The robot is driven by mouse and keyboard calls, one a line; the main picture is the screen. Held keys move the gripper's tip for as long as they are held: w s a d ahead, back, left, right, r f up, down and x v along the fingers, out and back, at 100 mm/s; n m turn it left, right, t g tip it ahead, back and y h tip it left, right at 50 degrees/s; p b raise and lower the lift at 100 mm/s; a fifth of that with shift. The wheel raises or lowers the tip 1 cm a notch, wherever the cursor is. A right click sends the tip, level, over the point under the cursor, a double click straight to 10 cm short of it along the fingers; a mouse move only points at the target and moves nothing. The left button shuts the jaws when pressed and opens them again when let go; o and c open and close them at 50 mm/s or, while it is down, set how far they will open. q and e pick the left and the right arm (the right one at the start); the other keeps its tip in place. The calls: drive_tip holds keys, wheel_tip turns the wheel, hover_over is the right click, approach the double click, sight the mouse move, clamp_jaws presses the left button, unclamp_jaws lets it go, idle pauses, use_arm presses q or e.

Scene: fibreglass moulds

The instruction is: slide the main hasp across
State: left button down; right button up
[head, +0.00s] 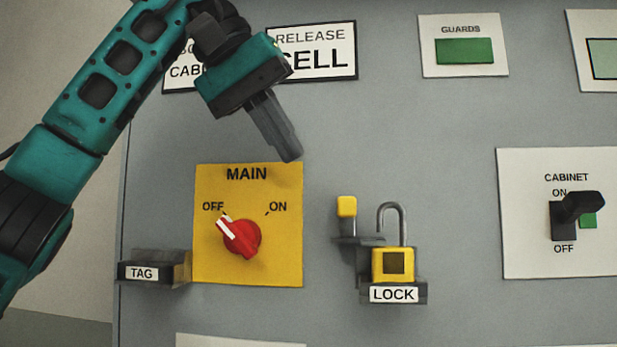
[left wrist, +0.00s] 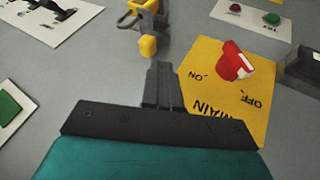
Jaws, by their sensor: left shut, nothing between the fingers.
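The main hasp shows as a small yellow tab (head: 347,206) on a dark bracket, right of the yellow MAIN plate (head: 290,262). The yellow tab also shows in the left wrist view (left wrist: 148,46), just beyond my fingertips. The red rotary switch (head: 241,239) on the plate has its white mark toward OFF. My left gripper (head: 290,157) is shut and empty, above the plate's upper right corner and up and left of the tab, apart from it. Its closed fingers show in the left wrist view (left wrist: 162,72). My right gripper is not in view.
A yellow padlock (head: 393,265), shackle upright, sits in the LOCK holder (head: 420,292) close right of the hasp. A TAG holder (head: 165,272) is at lower left. The CABINET switch (head: 563,220) is far right. The grey panel between is clear.

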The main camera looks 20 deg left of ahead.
use_arm(q)
drive_tip(key=shift+v, duration=2.4)
